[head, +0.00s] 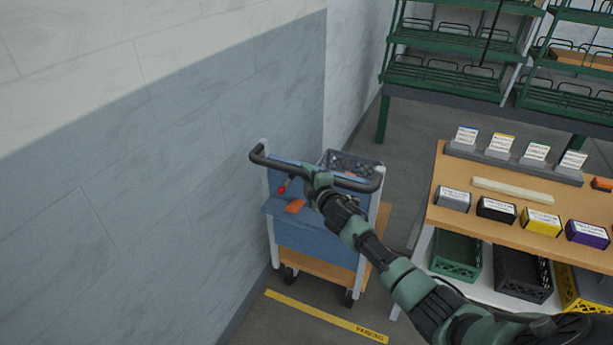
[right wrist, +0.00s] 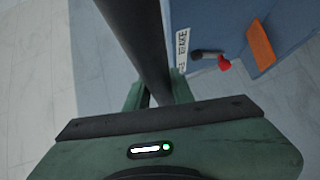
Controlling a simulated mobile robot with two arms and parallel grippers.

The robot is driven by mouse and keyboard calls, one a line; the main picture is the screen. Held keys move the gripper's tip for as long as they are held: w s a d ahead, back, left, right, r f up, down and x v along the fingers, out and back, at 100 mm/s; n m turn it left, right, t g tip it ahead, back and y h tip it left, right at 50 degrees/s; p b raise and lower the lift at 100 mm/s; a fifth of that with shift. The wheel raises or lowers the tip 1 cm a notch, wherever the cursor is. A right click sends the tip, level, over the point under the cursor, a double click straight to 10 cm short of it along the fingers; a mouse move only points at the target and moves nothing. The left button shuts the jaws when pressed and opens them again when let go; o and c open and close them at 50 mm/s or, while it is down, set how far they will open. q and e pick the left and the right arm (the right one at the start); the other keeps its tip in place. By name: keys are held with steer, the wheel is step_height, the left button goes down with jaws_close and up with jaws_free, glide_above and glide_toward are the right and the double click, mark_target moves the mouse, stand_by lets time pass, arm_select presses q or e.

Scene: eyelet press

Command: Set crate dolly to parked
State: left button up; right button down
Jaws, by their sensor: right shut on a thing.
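The crate dolly (head: 300,238) is a blue-panelled cart with a black handle bar (head: 356,183), standing upright near the wall and carrying a grey crate (head: 352,160). My right gripper (head: 318,174) is shut on the handle bar, around its middle. The right wrist view also shows the bar (right wrist: 142,45) between the fingers (right wrist: 157,94). My left gripper is not in view.
A yellow floor strip (head: 318,314) marked "PARKING" lies just in front of the dolly's wheels. A wooden table (head: 448,210) with labelled boxes and crates stands close on the right. Green shelves (head: 450,78) stand behind. The wall (head: 170,200) is close on the left.

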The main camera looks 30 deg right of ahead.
steer(key=shift+w+d+r, duration=0.1)
steer(key=shift+d+r, duration=0.05)
steer(key=c, duration=1.5)
jaws_free()
steer(key=shift+r, duration=0.1)
steer(key=o, duration=0.3)
steer(key=shift+d, duration=0.1)
steer(key=shift+w+f, duration=0.15)
steer(key=shift+f, duration=0.1)
steer(key=s+r, duration=0.1)
steer(key=s, duration=0.6)
steer(key=shift+s+a, duration=0.35)
steer(key=shift+a, duration=0.05)
